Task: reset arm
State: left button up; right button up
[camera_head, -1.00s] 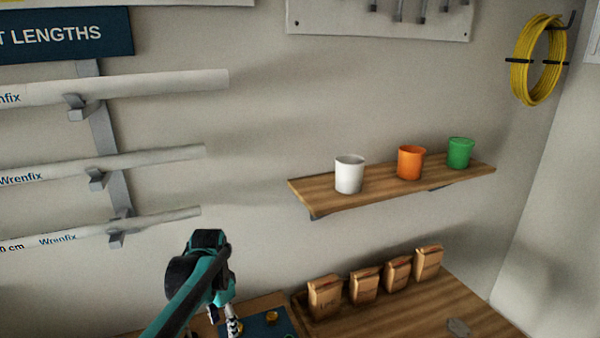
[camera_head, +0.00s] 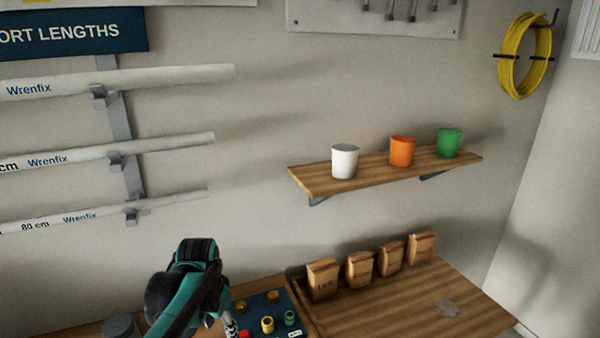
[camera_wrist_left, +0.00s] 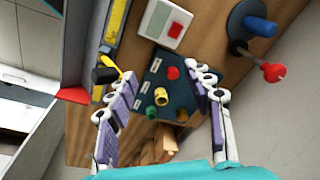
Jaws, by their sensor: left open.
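My left arm comes in at the bottom of the head view. Its gripper (camera_head: 231,326) is partly cut off by the lower edge, beside a dark blue mat (camera_head: 255,304). In the left wrist view the two fingers of the left gripper (camera_wrist_left: 160,97) are spread wide apart. Nothing is between the finger pads; the mat (camera_wrist_left: 186,94) shows beyond them. On the mat are a red fitting (camera_wrist_left: 172,73), a yellow fitting (camera_wrist_left: 161,96), a green fitting (camera_wrist_left: 151,112) and gold-coloured ones. My right gripper is in neither view.
White, orange and green cups stand on a wall shelf (camera_head: 300,183). Several brown paper bags (camera_head: 360,264) line the back of the wooden bench (camera_head: 400,305). White pipes (camera_head: 150,78) stick out at left. The wrist view shows a box with a red button (camera_wrist_left: 165,22).

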pick_arm(q)
jog(key=s+d+f+n+t, duration=0.1)
jog(key=s+n+t, duration=0.4)
jog(key=s, duration=0.9)
jog(key=shift+s+d+f+n+t, duration=0.15)
jog(key=shift+s+f+n+t, duration=0.15)
jog(key=shift+s+f+n, duration=0.15)
jog(key=shift+w, duration=0.1)
dwell(0.9)
